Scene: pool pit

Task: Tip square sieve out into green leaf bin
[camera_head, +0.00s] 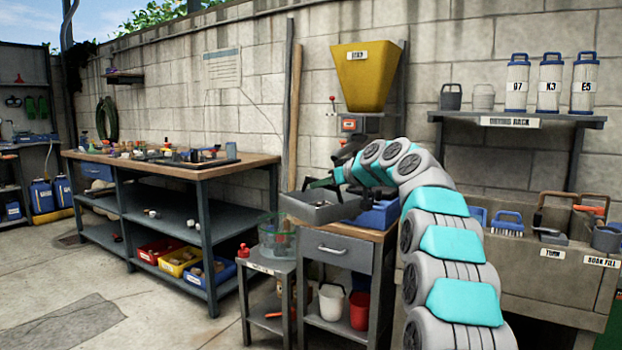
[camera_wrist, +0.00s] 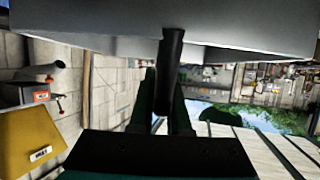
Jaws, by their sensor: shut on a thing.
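The square sieve (camera_head: 318,212) is a shallow grey square pan, held above the bench in the head view. My gripper (camera_head: 322,183) is shut on its handle at the back side. In the wrist view the sieve's grey wall (camera_wrist: 90,38) fills the top, and its dark handle (camera_wrist: 171,60) runs between my fingers (camera_wrist: 165,88). The sieve looks close to level; its contents cannot be made out. A green panel (camera_head: 614,325) is cut off at the right edge; I cannot tell whether it is the green leaf bin.
A yellow hopper (camera_head: 367,75) hangs on the wall behind my gripper. Below the sieve are a drawer bench (camera_head: 339,250), a blue container (camera_head: 375,215) and a clear greenish basket (camera_head: 278,240) on a small stand. A long workbench (camera_head: 165,165) stands left. Stone sinks (camera_head: 545,262) are at right.

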